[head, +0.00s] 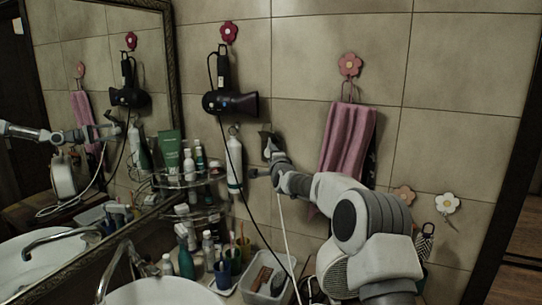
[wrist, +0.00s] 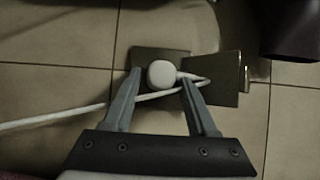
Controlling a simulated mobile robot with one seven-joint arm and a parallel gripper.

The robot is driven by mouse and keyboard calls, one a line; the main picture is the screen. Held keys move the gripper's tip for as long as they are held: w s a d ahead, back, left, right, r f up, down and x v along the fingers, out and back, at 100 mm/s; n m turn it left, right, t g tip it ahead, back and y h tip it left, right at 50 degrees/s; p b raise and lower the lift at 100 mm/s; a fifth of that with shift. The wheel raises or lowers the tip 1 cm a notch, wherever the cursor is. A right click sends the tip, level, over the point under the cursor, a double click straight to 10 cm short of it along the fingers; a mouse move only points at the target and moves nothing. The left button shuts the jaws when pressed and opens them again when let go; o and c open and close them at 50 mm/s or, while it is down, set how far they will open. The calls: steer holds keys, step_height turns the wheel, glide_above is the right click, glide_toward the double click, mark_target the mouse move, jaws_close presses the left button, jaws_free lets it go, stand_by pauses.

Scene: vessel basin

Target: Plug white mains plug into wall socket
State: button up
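The white mains plug (wrist: 162,73) is a rounded white body in the wrist view, in front of a dark square wall plate (wrist: 150,56), the apparent socket. I cannot tell whether its pins are in the socket. Its white cable (wrist: 60,118) loops at the right and runs left past my fingers. My gripper (wrist: 161,77) has one finger on each side of the plug, with narrow gaps showing, so it looks open around it. In the head view my gripper (head: 262,172) is at the wall, below the dark plate (head: 270,142); the plug cannot be made out there.
A hinged-looking dark panel (wrist: 227,78) stands right of the plate. A pink towel (head: 347,138) hangs at right. Shelves (head: 190,180) with bottles stand left.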

steer(key=shift+o, duration=0.9)
steer(key=shift+r, duration=0.2)
steer(key=shift+r, duration=0.1)
steer(key=shift+s, duration=0.1)
steer(key=b+v, duration=0.5)
steer(key=v, duration=1.2)
steer(key=shift+f, duration=0.35)
steer(key=shift+s, duration=0.1)
